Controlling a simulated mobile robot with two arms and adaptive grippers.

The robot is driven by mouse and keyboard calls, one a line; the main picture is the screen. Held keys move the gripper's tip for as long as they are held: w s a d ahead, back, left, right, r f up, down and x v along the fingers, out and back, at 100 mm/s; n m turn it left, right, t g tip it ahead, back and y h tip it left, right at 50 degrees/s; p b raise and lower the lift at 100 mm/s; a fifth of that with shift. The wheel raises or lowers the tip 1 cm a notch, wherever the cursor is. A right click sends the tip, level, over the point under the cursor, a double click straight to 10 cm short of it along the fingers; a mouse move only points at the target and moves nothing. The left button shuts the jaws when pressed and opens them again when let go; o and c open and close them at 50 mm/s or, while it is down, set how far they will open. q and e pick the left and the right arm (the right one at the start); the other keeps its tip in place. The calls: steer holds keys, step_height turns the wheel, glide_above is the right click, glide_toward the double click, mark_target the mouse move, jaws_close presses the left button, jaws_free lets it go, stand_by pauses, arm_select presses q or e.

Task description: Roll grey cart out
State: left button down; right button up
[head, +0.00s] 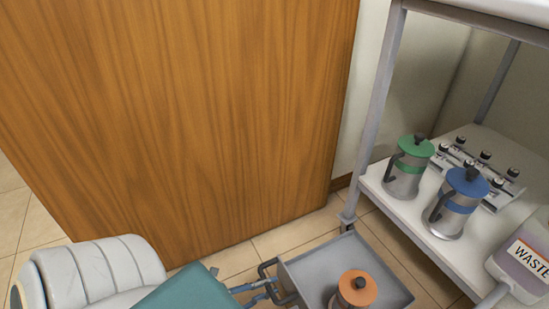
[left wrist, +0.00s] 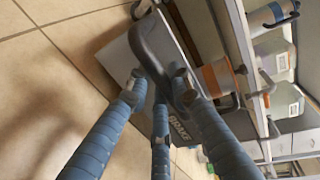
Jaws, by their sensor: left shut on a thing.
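The grey cart (head: 322,264) stands at the bottom right of the head view, with a shallow tray top and a dark handle (head: 266,268) on its left side. A jug with an orange lid (head: 357,288) stands in the tray, cut off by the lower edge. My left gripper (head: 264,288) has blue fingers and is shut on the handle. In the left wrist view the fingers (left wrist: 162,95) close around the dark handle bar (left wrist: 150,48). The cart's lower part is hidden. My right gripper is in neither view.
A metal shelf unit (head: 376,105) stands at the right, close to the cart. Its shelf holds a green-lidded jug (head: 410,170), a blue-lidded jug (head: 459,205), a vial rack and a waste container (head: 520,262). A large wooden panel (head: 180,110) stands behind. Tiled floor (left wrist: 35,90) is open at left in the wrist view.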

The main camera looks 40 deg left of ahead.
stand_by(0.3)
arm_select(q)
steer(key=c, duration=1.6)
jaws_free()
steer(key=shift+o, duration=0.2)
steer(key=shift+s, duration=0.1)
steer(key=v, duration=1.2)
